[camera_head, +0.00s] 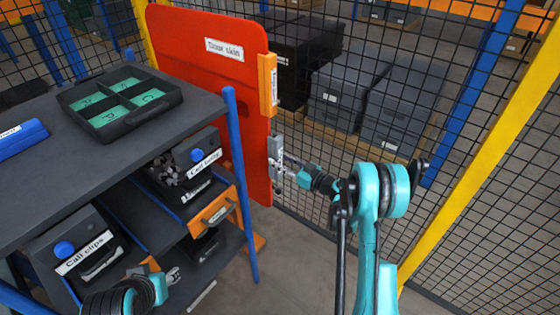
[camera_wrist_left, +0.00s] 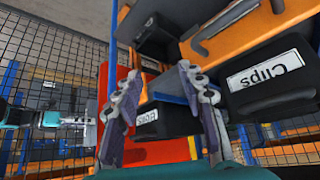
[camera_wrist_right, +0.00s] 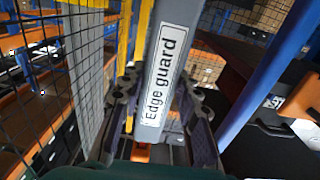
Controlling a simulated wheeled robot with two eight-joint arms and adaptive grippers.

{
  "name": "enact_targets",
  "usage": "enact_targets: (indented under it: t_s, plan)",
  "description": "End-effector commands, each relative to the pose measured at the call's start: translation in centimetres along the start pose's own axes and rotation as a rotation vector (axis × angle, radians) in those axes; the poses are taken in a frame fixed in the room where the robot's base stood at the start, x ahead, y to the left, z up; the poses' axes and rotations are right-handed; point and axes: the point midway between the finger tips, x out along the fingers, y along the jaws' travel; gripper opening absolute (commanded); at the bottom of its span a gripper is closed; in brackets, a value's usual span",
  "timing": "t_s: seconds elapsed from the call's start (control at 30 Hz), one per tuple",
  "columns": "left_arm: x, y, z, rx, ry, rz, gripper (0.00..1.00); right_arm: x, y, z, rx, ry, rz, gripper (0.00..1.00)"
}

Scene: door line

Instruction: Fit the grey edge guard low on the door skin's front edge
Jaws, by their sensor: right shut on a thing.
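The red door skin (camera_head: 205,90) stands upright beyond the rack, with an orange guard (camera_head: 267,85) high on its front edge. My right gripper (camera_head: 284,168) is shut on the grey edge guard (camera_head: 275,158), which is upright against the lower front edge; I cannot tell whether it is seated. Its "Edge guard" label (camera_wrist_right: 163,75) faces up between the fingers of my right gripper (camera_wrist_right: 160,95) in the right wrist view. My left gripper (camera_head: 165,280) is low by the rack shelves; in the left wrist view (camera_wrist_left: 163,85) its fingers are apart and empty.
The dark rack (camera_head: 150,120) with a green-lined tray (camera_head: 120,103) and a blue item (camera_head: 20,138) fills the left. Bins (camera_head: 195,160) sit on its shelves. Black mesh fence (camera_head: 350,130) stands behind the door skin. Floor right of the rack is clear.

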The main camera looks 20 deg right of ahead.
Motion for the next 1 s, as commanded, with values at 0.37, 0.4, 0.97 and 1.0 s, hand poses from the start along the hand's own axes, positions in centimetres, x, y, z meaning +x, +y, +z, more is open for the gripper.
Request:
enact_targets:
  t_s: [0.37, 0.4, 0.97, 1.0]
  plan:
    - [0.0, 0.0, 0.0, 0.000, 0.000, 0.000, 0.40, 0.4, 0.0, 0.0, 0.000, 0.000, 0.000, 0.00]
    - [0.0, 0.0, 0.0, 0.000, 0.000, 0.000, 0.40, 0.5, 0.0, 0.0, 0.000, 0.000, 0.000, 0.00]
    - [0.0, 0.0, 0.0, 0.000, 0.000, 0.000, 0.40, 1.4, 0.0, 0.0, 0.000, 0.000, 0.000, 0.00]
    - [0.0, 0.0, 0.0, 0.000, 0.000, 0.000, 0.40, 1.5, 0.0, 0.0, 0.000, 0.000, -0.001, 0.00]
